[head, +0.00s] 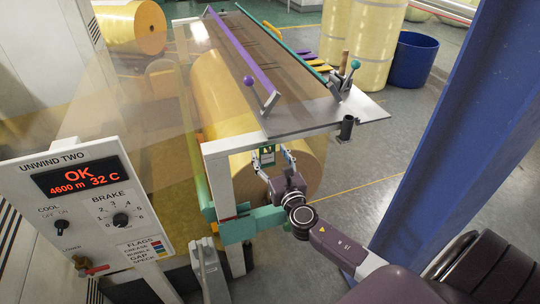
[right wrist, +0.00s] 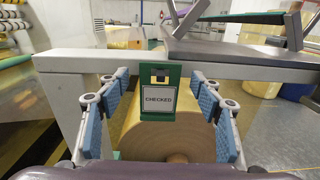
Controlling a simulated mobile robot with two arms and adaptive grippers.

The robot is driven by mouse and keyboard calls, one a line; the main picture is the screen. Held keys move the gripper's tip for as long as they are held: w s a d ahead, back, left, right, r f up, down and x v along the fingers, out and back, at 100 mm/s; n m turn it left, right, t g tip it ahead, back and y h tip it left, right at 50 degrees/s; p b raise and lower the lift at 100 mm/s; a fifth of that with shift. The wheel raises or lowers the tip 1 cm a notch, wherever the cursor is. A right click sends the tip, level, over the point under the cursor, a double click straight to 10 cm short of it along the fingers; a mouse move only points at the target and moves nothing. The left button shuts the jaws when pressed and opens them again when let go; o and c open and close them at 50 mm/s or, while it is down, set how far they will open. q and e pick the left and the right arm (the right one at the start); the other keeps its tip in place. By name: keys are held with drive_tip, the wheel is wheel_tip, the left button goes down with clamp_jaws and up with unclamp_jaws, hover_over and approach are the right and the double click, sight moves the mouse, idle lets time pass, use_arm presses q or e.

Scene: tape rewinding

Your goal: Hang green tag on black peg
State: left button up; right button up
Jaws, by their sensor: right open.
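The green tag (head: 267,152) is upright against the near end of the pale machine frame. My left gripper is not in view.
A large yellow roll (head: 225,95) lies behind the frame beam (right wrist: 90,62). The "UNWIND TWO" control panel (head: 85,205) stands left. A blue column (head: 465,125) rises at right, near my right arm.

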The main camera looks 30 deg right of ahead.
drive_tip(key=shift+s, duration=0.15)
drive_tip(key=v, duration=1.1)
drive_tip(key=shift+s+a, duration=0.15)
drive_tip(key=shift+s, duration=0.2)
drive_tip(key=shift+f, duration=0.1)
drive_tip(key=s+f+m+g, duration=0.3)
drive_tip(key=s+f+m, duration=0.1)
drive_tip(key=f, duration=0.7)
drive_tip(key=s+f+m+g+y, duration=0.1)
drive_tip(key=s+f+m+g, duration=0.25)
drive_tip(key=f, duration=0.75)
drive_tip(key=s+f+m+g, duration=0.2)
drive_tip(key=s+f+m, duration=0.25)
drive_tip(key=f, duration=0.55)
drive_tip(key=s+a+f+m+g+y, duration=0.1)
drive_tip(key=s+a+f+m, duration=0.3)
drive_tip(key=s, duration=0.6)
drive_tip(key=s+a+f+m+g+y, duration=0.1)
drive_tip(key=s+a+f+m+g, duration=0.2)
drive_tip(key=s+f+m, duration=0.5)
drive_tip(key=s+a+f+m+g+y, duration=0.1)
drive_tip(key=s+a+f+m+g, duration=0.3)
drive_tip(key=s+f, duration=0.5)
drive_tip(key=s+m, duration=0.2)
drive_tip(key=s, duration=0.1)
drive_tip(key=shift+a+f+m, duration=0.3)
drive_tip(key=shift+f+m, duration=0.1)
